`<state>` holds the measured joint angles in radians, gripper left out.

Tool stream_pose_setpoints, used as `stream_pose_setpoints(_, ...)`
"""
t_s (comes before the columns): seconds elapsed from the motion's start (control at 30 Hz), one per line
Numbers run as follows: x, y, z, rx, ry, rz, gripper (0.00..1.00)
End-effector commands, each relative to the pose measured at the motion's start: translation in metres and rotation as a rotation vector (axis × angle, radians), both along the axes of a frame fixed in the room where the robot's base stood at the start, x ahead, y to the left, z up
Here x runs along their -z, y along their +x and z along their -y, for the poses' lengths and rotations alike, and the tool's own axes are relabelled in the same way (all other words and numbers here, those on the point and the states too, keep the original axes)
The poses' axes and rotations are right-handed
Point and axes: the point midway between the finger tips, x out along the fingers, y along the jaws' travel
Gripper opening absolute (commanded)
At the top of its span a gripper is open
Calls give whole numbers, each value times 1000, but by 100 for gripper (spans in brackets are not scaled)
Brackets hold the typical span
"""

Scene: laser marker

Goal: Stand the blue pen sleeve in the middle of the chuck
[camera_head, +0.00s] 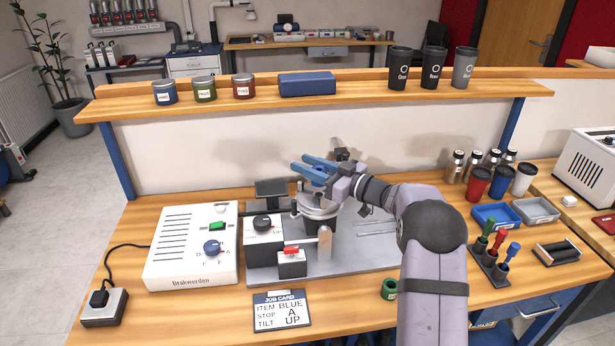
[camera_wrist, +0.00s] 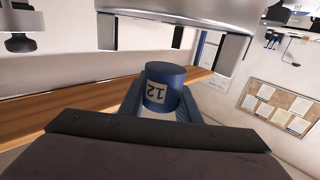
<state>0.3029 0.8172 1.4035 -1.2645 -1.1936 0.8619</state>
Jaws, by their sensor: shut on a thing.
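The blue pen sleeve (camera_wrist: 165,88) is a short blue cylinder with a white label reading 12. In the wrist view it sits between the two blue fingers of my gripper (camera_wrist: 163,100), which is shut on it. In the head view my gripper (camera_head: 309,167) is over the chuck (camera_head: 318,208), a round metal piece on the marker's grey base. The wrist and fingers hide most of the sleeve and part of the chuck there. I cannot tell whether the sleeve touches the chuck.
The marker's control box (camera_head: 264,240) and a red-topped block (camera_head: 291,260) stand left of the chuck. A white power unit (camera_head: 192,247) is farther left. A green sleeve (camera_head: 389,289) and a pen rack (camera_head: 490,264) are at right.

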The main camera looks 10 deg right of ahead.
Motion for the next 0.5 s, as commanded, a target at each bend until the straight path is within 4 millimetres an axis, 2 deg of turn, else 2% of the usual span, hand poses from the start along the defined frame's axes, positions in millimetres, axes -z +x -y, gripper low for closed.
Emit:
stream_pose_setpoints(0.13,8,0,0,0,1,-2,8)
stream_pose_setpoints(0.33,32,0,0,1,2,-4,8)
stream_pose_setpoints(0.5,37,0,0,1,0,1,8)
